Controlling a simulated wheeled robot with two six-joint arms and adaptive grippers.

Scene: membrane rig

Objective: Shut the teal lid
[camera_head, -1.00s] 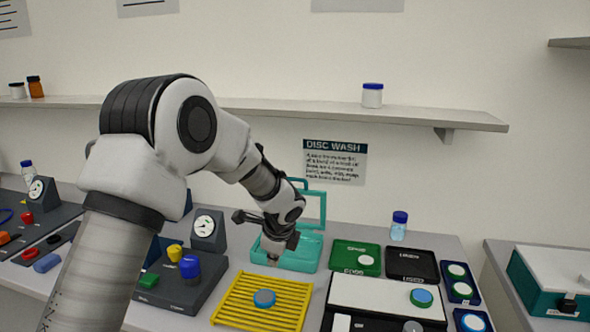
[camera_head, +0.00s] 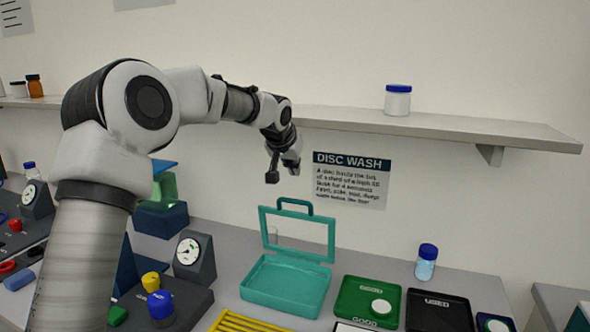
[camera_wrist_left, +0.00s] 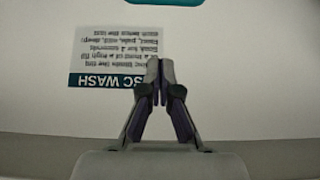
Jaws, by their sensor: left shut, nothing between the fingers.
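The teal box (camera_head: 285,288) stands on the bench with its teal lid (camera_head: 297,232) raised at the back, a frame with a clear window and a handle on top. A teal edge, likely the lid's handle, also shows at the top of the left wrist view (camera_wrist_left: 165,2). My left gripper (camera_head: 271,178) is above and slightly left of the raised lid, apart from it, near the wall. In the left wrist view the fingertips (camera_wrist_left: 160,64) are together with nothing between them. My right gripper is not in view.
A wall shelf with a blue-capped white jar (camera_head: 397,100) runs behind my arm. A gauge (camera_head: 190,252) stands left of the box. A green tray (camera_head: 369,301), a black tray (camera_head: 438,312) and a blue-capped bottle (camera_head: 426,262) are to its right. A DISC WASH sign (camera_head: 350,180) hangs behind.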

